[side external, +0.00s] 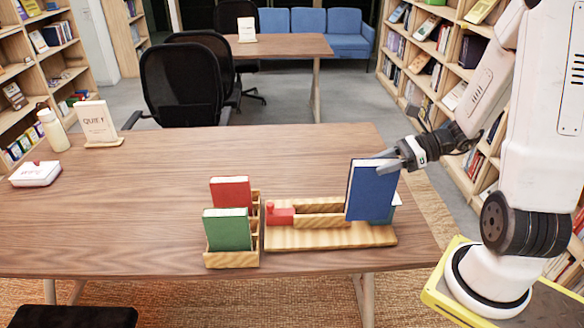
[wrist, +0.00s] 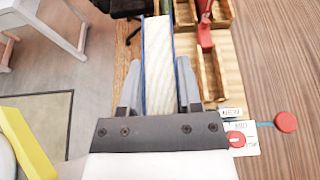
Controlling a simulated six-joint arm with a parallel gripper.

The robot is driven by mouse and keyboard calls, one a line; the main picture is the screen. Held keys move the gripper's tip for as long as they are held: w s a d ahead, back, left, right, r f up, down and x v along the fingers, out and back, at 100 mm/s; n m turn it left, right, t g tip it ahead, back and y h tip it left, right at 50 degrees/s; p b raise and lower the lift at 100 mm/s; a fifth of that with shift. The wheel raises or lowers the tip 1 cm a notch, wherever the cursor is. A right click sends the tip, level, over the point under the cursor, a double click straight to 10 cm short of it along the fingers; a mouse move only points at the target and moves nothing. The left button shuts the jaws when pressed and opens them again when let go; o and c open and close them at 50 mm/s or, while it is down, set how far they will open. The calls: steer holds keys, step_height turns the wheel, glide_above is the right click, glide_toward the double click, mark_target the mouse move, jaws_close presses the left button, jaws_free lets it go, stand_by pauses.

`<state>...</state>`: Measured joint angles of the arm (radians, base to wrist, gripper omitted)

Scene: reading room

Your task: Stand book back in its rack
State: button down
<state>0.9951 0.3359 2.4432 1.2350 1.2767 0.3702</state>
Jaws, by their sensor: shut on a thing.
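A blue book (side external: 371,192) is upright in my gripper (side external: 392,162), over the right end of a wooden holder (side external: 330,238). I cannot tell whether its lower edge touches the holder. In the wrist view the book's cream page edge (wrist: 158,65) lies between the two fingers of my gripper (wrist: 160,92), which is shut on it. A small wooden rack (side external: 231,260) stands left of the holder. A green book (side external: 228,230) stands at its front and a red book (side external: 231,191) further back, with a gap between them.
The holder has open compartments (wrist: 212,75) and a red piece (side external: 279,215) at its left. Small cards (wrist: 232,114) and red round pieces (wrist: 285,122) show beside it in the wrist view. A QUIET sign (side external: 98,122), a bottle (side external: 53,130) and a white box (side external: 35,173) stand at far left. The table's middle is clear.

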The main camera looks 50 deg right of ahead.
steer(key=shift+r, duration=2.35)
steer(key=w+a, duration=0.5)
steer(key=w, duration=0.7)
steer(key=w+a, duration=0.6)
steer(key=w, duration=0.6)
steer(key=w+a, duration=0.6)
steer(key=a, duration=0.3)
step_height(320, 180, down, 8)
steer(key=shift+s+d+f, duration=0.2)
steer(key=shift+d+f, duration=0.05)
steer(key=shift+d, duration=0.15)
steer(key=shift+f, duration=2)
